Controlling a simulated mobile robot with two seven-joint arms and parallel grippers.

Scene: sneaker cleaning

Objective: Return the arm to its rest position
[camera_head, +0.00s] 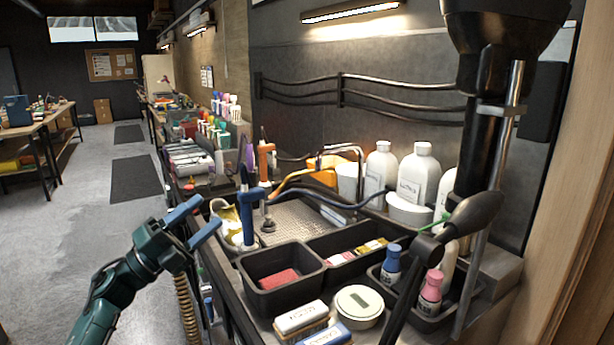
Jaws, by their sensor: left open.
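My left arm (128,273), dark green, comes in from the lower left. Its left gripper (208,212) has two blue fingers standing apart with nothing between them. It is above the floor side of the workbench's left edge, close to a pale container (222,212) with something yellow in it. From this one view I cannot tell whether the fingers touch the container or the bench. My right gripper is not in view.
The workbench holds black bins (258,258), brushes (300,318), a round white tin (358,304), small blue (391,264) and pink (430,291) bottles, and white bottles (418,178). A blue-handled tool (247,205) stands near the gripper. Open grey floor (75,220) lies left.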

